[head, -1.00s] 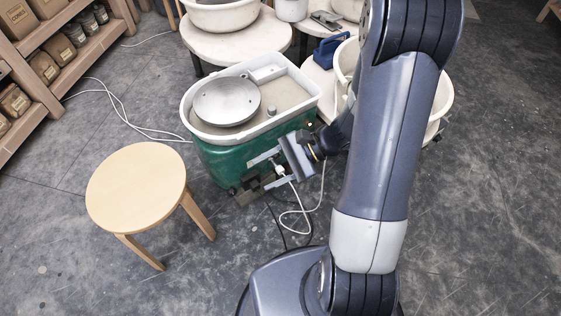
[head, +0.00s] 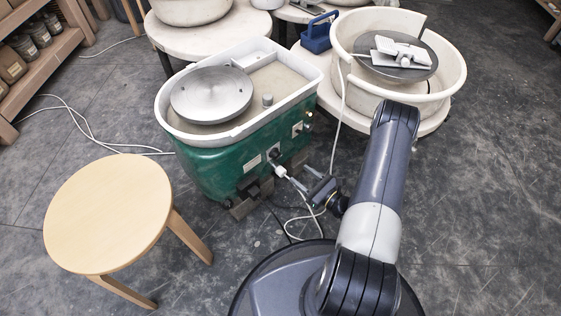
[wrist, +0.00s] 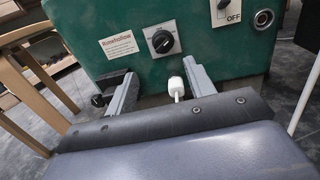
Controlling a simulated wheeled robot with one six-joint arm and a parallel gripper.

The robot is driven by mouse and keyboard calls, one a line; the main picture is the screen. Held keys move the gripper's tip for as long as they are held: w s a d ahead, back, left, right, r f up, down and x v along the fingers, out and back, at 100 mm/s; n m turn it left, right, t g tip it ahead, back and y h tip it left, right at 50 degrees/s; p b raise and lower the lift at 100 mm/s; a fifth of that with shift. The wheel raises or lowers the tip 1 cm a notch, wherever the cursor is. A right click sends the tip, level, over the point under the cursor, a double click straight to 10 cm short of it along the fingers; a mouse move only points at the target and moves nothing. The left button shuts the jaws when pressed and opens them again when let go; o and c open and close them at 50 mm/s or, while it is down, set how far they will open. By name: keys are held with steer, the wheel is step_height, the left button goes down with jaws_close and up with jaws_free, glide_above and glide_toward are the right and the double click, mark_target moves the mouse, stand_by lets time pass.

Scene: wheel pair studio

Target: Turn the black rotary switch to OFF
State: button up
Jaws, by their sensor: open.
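The black rotary switch (wrist: 162,41) is a round knob on a white plate on the green wheel housing (wrist: 95,15), upper middle in the wrist view. A pale mark crosses it diagonally; the plate's small lettering is unreadable. In the head view the switch (head: 273,154) sits on the housing's front face. My gripper (wrist: 160,75) is open, its fingers pointing at the housing below the switch, apart from it. In the head view my gripper (head: 292,184) is low, right of the housing. A white plug (wrist: 176,88) shows between the fingers, on a white cable.
A second plate marked OFF (wrist: 232,14) and a round metal fitting (wrist: 264,19) sit right of the switch. A black bracket (wrist: 113,82) is by the left finger. A wooden stool (head: 108,210) stands left. A second wheel (head: 440,75) stands behind right.

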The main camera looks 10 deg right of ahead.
mark_target(276, 154)
steer(key=b+x, duration=0.1)
steer(key=x, duration=0.4)
steer(key=b+x, duration=0.1)
steer(key=x, duration=0.4)
steer(key=shift+w+f+b, duration=0.25)
steer(key=shift+w+b, duration=0.05)
steer(key=shift+w, duration=0.05)
steer(key=shift+c, duration=0.2)
steer(key=c, duration=0.9)
